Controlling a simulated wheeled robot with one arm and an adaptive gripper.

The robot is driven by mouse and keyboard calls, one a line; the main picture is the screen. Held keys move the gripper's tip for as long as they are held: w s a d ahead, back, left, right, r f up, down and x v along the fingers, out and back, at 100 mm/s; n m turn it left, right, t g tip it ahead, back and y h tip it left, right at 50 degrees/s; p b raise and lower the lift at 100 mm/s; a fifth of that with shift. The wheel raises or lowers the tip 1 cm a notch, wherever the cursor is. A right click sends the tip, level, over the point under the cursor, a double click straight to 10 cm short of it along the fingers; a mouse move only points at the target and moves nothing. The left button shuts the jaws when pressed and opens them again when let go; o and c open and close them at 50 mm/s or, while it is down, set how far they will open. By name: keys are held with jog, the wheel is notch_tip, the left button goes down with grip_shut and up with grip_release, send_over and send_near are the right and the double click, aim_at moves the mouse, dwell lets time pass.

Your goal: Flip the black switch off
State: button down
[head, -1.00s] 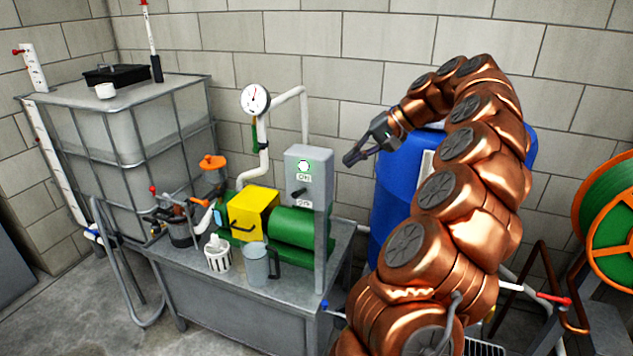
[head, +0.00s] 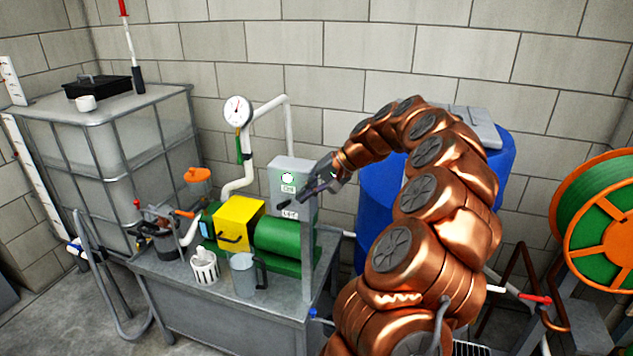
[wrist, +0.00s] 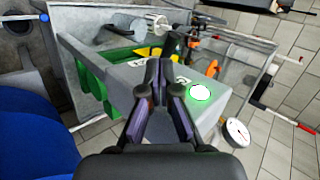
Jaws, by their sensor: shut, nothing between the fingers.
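The grey switch box (head: 281,165) stands on a post at the right end of the metal bench. Its front has a lit green lamp (head: 288,178), an ON label below it and another label lower down. The black switch (head: 284,204) is a short lever between the labels, pointing down-left. My gripper (head: 307,205) is shut and empty, at the right side of the box front, close to the lever; I cannot tell if they touch. In the wrist view the shut fingers (wrist: 160,67) cover part of the box face, beside the green lamp (wrist: 199,92).
A green and yellow pump (head: 280,238) sits on the bench (head: 215,295) below the box, with a grey mug (head: 243,277) and a white basket (head: 204,268) in front. A pressure gauge (head: 238,111) on white pipe stands behind. A blue barrel (head: 375,200) is at right.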

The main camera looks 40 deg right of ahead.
aim_at(285, 205)
jog(key=shift+w+a+f+p, duration=0.4)
jog(key=shift+w+a+f, duration=0.55)
jog(key=shift+w+a, duration=0.15)
jog(key=shift+s+a+f+n+t+h+b, duration=0.15)
jog(key=shift+a+f+n+t+h+b, duration=0.35)
jog(key=shift+b, duration=1.5)
jog(key=shift+d+b, duration=0.25)
jog(key=shift+b, duration=0.05)
jog(key=h+b, duration=0.1)
jog(key=b, duration=0.1)
jog(key=f+n+t+h+b, duration=0.1)
jog(key=b, duration=0.2)
jog(key=t+h+b, duration=0.1)
jog(key=b, duration=0.2)
jog(key=shift+s+a+f+n, duration=0.2)
jog(key=shift+a+f+n, duration=0.05)
jog(key=shift+a+n, duration=0.1)
jog(key=shift+r, duration=0.85)
jog(key=shift+s, duration=0.1)
